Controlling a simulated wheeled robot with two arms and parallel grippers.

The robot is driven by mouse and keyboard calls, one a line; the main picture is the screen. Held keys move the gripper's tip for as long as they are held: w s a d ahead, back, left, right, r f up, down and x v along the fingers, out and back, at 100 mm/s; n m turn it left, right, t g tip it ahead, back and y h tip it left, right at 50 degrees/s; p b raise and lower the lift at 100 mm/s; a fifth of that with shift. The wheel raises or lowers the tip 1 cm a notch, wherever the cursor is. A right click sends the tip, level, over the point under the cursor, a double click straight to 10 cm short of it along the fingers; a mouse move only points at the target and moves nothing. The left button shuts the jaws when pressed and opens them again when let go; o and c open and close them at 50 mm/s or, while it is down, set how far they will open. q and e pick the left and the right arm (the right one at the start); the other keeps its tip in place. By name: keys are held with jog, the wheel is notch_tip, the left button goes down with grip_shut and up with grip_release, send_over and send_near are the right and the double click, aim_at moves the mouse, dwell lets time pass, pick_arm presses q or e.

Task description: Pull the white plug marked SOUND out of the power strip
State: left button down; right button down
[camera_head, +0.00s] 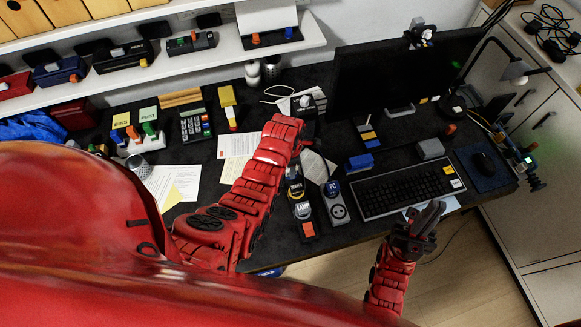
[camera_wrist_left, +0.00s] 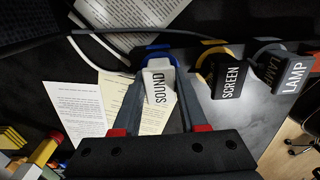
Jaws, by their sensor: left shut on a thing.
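The white plug marked SOUND (camera_wrist_left: 158,86) stands between the two fingers of my left gripper (camera_wrist_left: 157,98), which is shut on it. A blue ring shows just behind the plug. I cannot tell whether the plug is still seated. The black SCREEN plug (camera_wrist_left: 228,78) and the LAMP plug (camera_wrist_left: 293,75) sit in a row to its right. In the head view the power strip (camera_head: 337,207) lies on the desk, with the PC plug (camera_head: 332,188) near an empty socket; my left arm blocks the SOUND plug there. My right gripper (camera_head: 426,216) hangs by the desk's front edge, away from the strip.
A white cable (camera_wrist_left: 95,60) runs near the SOUND plug.

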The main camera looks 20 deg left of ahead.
pick_arm(q)
jog(key=shift+r, duration=0.25)
jog(key=shift+r+p, duration=0.45)
jog(key=shift+r, duration=0.8)
jog(key=shift+r+p, duration=0.8)
jog(key=shift+r, duration=1.7)
